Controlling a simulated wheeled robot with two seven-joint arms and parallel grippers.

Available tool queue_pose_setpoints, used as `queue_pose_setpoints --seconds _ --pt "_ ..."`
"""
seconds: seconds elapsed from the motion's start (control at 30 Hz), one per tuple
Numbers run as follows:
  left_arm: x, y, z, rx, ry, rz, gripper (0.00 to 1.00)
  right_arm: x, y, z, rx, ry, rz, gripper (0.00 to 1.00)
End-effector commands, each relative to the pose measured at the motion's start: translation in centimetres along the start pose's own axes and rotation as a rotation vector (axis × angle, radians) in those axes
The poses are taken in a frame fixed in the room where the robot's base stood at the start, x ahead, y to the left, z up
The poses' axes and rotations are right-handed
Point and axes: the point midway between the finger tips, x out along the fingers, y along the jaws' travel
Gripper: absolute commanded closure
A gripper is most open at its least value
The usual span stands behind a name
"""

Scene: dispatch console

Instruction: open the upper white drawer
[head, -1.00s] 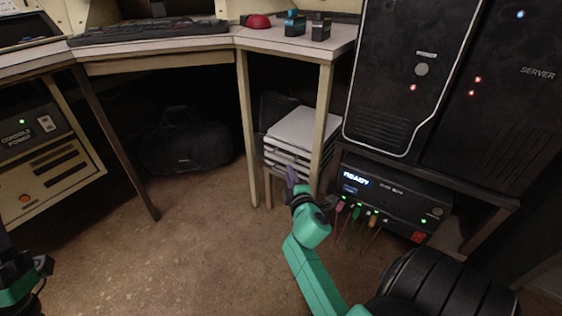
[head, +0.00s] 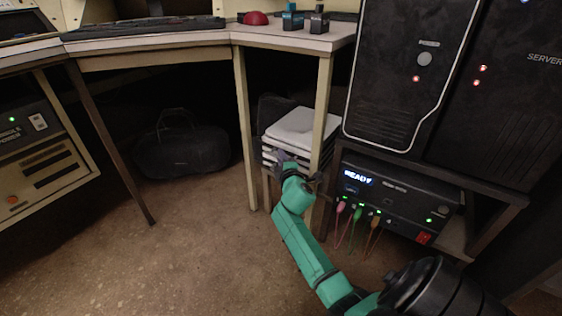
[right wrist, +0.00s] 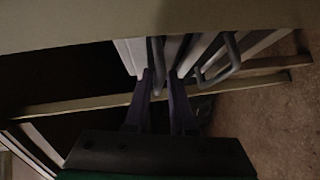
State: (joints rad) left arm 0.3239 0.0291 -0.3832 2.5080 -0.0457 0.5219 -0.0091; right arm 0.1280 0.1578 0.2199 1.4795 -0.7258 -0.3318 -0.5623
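The white drawer unit (head: 306,125) stands under the desk between two legs, with its stacked drawer fronts facing me. My right gripper (head: 283,160) is at those fronts and partly covers them. In the right wrist view, which is turned on its side, my right gripper (right wrist: 160,78) has its two fingers apart. A grey loop handle (right wrist: 157,65), the upper of the two that show, lies between the fingers; contact cannot be told. The lower handle (right wrist: 222,68) is outside the fingers. The drawers look closed. My left gripper is out of view.
A pale desk leg (head: 323,115) stands close on the right of the drawers, another (head: 246,130) on the left. A black box with cables (head: 390,200) is right of my gripper. A dark bag (head: 180,150) lies under the desk. The floor in front is clear.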

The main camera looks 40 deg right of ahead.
Motion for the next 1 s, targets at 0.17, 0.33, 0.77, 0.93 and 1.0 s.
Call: queue_pose_setpoints --seconds 0.17,0.33,0.77,0.93,1.0 --pt "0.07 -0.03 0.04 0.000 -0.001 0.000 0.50 0.02 0.06 -0.03 0.000 0.000 0.000 0.77" --pt "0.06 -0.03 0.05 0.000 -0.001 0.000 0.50 -0.01 0.04 -0.03 0.000 0.000 0.000 1.00" --pt "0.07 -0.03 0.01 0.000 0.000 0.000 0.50 -0.03 0.00 -0.03 0.000 0.000 -0.001 1.00" --pt "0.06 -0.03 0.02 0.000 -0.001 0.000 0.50 -0.03 -0.02 -0.03 0.000 0.000 -0.001 1.00" --pt "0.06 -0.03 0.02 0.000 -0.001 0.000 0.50 -0.03 -0.02 -0.02 0.000 0.000 -0.001 1.00"
